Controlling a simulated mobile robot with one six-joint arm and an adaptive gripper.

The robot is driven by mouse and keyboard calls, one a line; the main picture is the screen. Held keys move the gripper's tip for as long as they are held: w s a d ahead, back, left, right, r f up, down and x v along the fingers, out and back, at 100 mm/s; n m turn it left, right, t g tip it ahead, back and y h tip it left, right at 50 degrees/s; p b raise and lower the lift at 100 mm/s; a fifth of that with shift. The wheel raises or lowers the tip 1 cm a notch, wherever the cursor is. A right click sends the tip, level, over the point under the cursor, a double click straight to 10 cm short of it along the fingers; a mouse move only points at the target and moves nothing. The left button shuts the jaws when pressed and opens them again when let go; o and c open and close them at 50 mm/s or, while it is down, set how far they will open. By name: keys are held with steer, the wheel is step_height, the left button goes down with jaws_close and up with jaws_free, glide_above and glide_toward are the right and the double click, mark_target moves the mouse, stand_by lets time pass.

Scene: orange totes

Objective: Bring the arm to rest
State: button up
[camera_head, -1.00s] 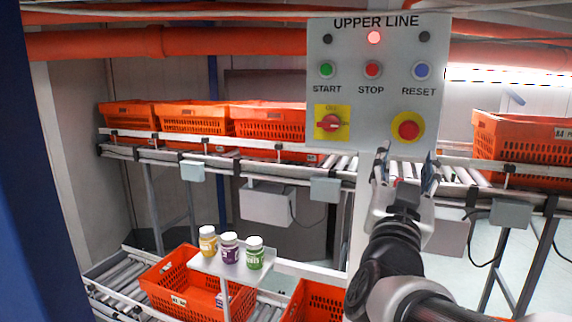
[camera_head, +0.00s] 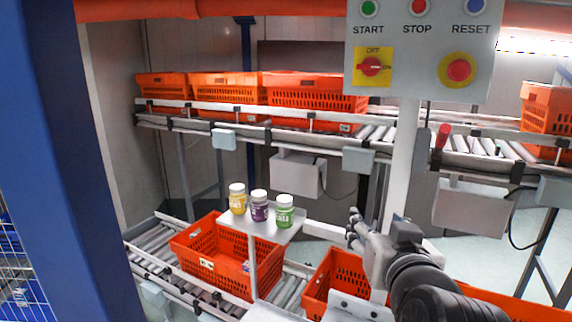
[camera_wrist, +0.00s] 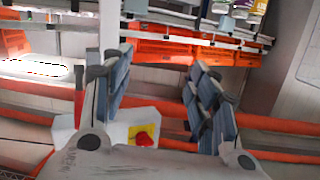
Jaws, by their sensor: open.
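My gripper (camera_head: 356,232) is at the lower middle right in the head view, pointing left, just right of the small shelf with bottles and below the control panel. In the wrist view its two fingers (camera_wrist: 158,95) are spread wide, with nothing between them. The control panel (camera_head: 424,62) stands on a post above my gripper, apart from it. It carries green START, red STOP and blue RESET buttons, a yellow-backed switch and a red emergency button. Its top is cut off in the head view. A yellow plate with a red button (camera_wrist: 143,136) also shows in the wrist view.
Three bottles, yellow (camera_head: 237,198), purple (camera_head: 259,205) and green (camera_head: 284,211), stand on a small shelf (camera_head: 272,237). Orange totes lie on the upper conveyor (camera_head: 225,122) and a tote (camera_head: 212,262) below. A blue post (camera_head: 95,160) stands at left.

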steer(key=s+f+n+g+b, duration=0.1)
steer(key=s+f+g+b, duration=0.3)
steer(key=s+f, duration=0.7)
steer(key=s+a+f+n+g+y+b, duration=0.1)
steer(key=s+f+g+b, duration=0.4)
steer(key=s+f, duration=0.6)
step_height(320, 180, down, 6)
steer(key=shift+a+r+g, duration=0.25)
steer(key=shift+a+g, duration=0.05)
steer(key=shift+g, duration=0.7)
